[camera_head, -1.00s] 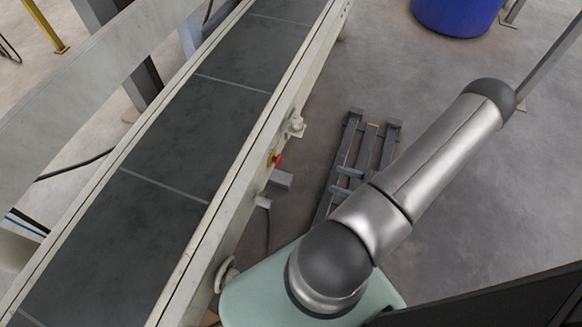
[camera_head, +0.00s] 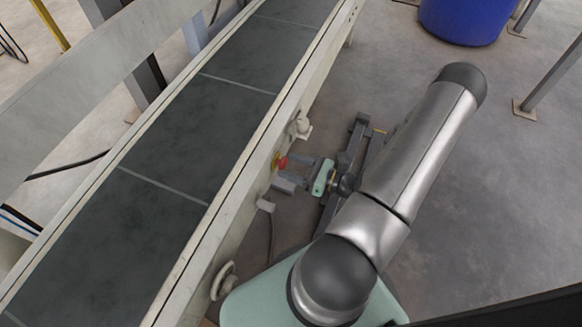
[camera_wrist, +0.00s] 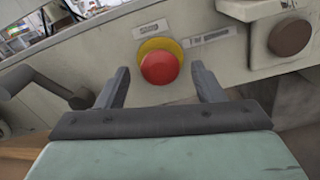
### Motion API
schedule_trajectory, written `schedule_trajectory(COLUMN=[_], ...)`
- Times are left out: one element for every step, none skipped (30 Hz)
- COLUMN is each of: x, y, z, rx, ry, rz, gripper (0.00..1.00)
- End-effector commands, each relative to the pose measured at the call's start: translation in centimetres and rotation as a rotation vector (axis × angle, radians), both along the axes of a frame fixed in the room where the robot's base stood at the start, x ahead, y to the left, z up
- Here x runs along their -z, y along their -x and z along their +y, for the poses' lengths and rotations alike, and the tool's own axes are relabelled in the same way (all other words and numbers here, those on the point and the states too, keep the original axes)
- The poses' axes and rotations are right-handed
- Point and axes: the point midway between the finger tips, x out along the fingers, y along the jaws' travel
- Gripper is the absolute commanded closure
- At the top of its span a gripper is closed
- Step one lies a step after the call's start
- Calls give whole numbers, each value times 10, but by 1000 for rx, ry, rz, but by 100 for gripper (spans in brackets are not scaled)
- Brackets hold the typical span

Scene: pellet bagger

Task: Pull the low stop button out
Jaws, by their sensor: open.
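The low stop button (camera_wrist: 160,66) is a round red mushroom head on a yellow ring, set in the pale side of the conveyor under a label reading STOP. In the head view the stop button (camera_head: 282,162) shows small on the conveyor's right side. My gripper (camera_wrist: 163,78) is open and empty in the wrist view, one finger left and one right of the button. In the head view my gripper (camera_head: 300,176) is close to the conveyor side, pointing at the button. I cannot tell whether the fingertips reach past the button's head.
The conveyor (camera_head: 195,120) with its dark belt runs along the left. A dark round knob (camera_wrist: 290,37) sits right of the button, and a grey bent handle (camera_wrist: 45,85) is at left. A handwheel (camera_head: 222,281) is lower on the conveyor side. A blue drum (camera_head: 462,20) stands far back.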

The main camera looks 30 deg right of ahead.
Motion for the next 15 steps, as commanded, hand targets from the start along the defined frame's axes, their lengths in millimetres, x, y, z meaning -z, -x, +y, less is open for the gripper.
schedule_trajectory(x=[1,1,0,0,0,0,0,0,0,0,0,0,0,0,0], y=[-3,-4,-6,-6,-7,-7,-7,-7,-7,-7,-7,-7,-7,-7,-7], z=[2,3,4,5,5,5,5,5,5,5,5,5,5,5,5], rx=[-1,0,0,0,0,0,0,0,0,0,0,1,1,0,0], ry=[0,0,0,0,0,0,0,1,1,1,1,1,1,1,1], rz=[0,0,0,0,0,0,0,-1,-1,-1,-1,0,0,-1,-1], gripper=[38,38,38,38,38,38,38,38,38,38,38,41,50,58,69])
